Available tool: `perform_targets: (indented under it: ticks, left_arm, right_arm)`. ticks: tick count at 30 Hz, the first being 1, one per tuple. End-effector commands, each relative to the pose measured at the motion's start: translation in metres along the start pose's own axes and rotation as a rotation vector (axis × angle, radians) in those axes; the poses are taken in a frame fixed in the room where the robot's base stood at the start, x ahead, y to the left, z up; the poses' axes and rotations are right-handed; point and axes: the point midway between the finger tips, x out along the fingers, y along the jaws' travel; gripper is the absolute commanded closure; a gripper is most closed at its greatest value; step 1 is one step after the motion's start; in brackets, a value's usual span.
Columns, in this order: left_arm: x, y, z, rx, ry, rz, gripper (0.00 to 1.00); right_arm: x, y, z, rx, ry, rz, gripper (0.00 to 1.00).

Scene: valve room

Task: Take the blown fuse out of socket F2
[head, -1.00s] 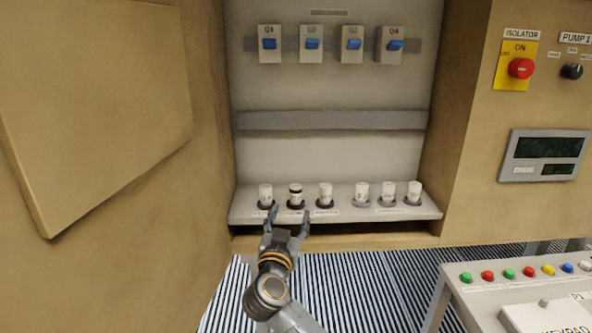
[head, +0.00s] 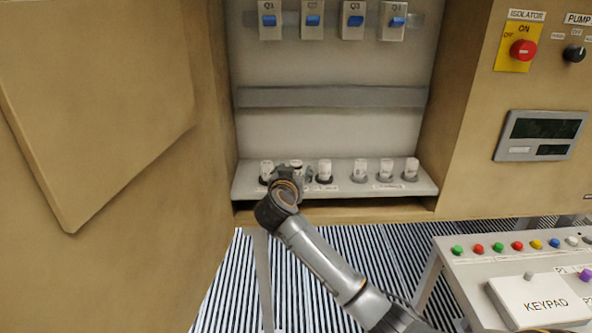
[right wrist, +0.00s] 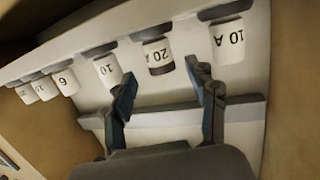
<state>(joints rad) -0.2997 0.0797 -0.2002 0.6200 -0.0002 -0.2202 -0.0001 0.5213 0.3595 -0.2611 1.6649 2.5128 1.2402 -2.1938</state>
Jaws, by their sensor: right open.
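The fuse in the second socket from the left is white with a dark band. Its top (head: 296,163) shows in the head view; my right gripper (head: 294,174) hides the rest. In the right wrist view this fuse (right wrist: 158,56) reads 20, with its dark band towards me. My right gripper (right wrist: 163,76) is open there, one finger to each side of the fuse, with a gap on both sides. I cannot tell whether the fingertips reach level with it. The socket label is hidden. My left gripper is not in view.
A 10 A fuse (right wrist: 228,40) and another fuse (right wrist: 108,70) flank it closely, near my fingers. More fuses stand to the right on the shelf (head: 425,184). Blue-handled breakers (head: 312,20) are above. A button panel with a keypad (head: 540,302) is at lower right.

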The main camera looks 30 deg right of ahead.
Motion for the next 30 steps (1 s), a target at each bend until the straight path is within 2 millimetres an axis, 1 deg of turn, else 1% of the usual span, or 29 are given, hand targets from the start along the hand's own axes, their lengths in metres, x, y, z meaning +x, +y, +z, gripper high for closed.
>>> perform_targets:
  ticks: [1, 6, 9, 12, 17, 18, 23, 24, 26, 27, 30]
  left_arm:
    - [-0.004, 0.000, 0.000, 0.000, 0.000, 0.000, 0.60]
    - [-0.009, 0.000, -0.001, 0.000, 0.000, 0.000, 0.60]
    - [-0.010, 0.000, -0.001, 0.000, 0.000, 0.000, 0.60]
    - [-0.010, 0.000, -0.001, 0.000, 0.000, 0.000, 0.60]
    - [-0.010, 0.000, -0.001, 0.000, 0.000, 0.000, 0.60]
    - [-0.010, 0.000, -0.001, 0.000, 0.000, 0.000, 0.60]
    - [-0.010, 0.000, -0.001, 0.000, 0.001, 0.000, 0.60]
    - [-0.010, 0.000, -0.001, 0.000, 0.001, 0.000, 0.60]
    - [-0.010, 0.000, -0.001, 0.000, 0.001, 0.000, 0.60]
    - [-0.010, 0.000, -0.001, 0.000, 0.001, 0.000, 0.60]
    - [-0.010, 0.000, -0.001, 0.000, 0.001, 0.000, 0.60]
  right_arm:
    - [0.007, 0.000, -0.001, -0.002, -0.001, 0.003, 0.42]
    - [0.031, -0.002, 0.001, -0.003, 0.000, 0.003, 0.42]
    - [0.040, -0.002, 0.001, -0.001, 0.001, 0.001, 0.42]
    - [0.044, -0.002, 0.003, -0.002, 0.000, 0.000, 0.42]
    - [0.044, -0.002, 0.003, -0.001, 0.000, 0.000, 0.42]
    - [0.043, -0.002, 0.003, -0.001, 0.000, 0.000, 0.44]
    - [0.043, -0.002, 0.003, -0.001, 0.000, 0.000, 0.77]
    - [0.043, -0.002, 0.003, -0.001, 0.000, 0.000, 0.85]
    - [0.043, -0.002, 0.003, -0.001, 0.000, 0.000, 0.97]
    - [0.043, -0.002, 0.003, -0.001, 0.000, 0.000, 1.00]
    - [0.043, -0.002, 0.003, -0.001, 0.000, 0.000, 1.00]
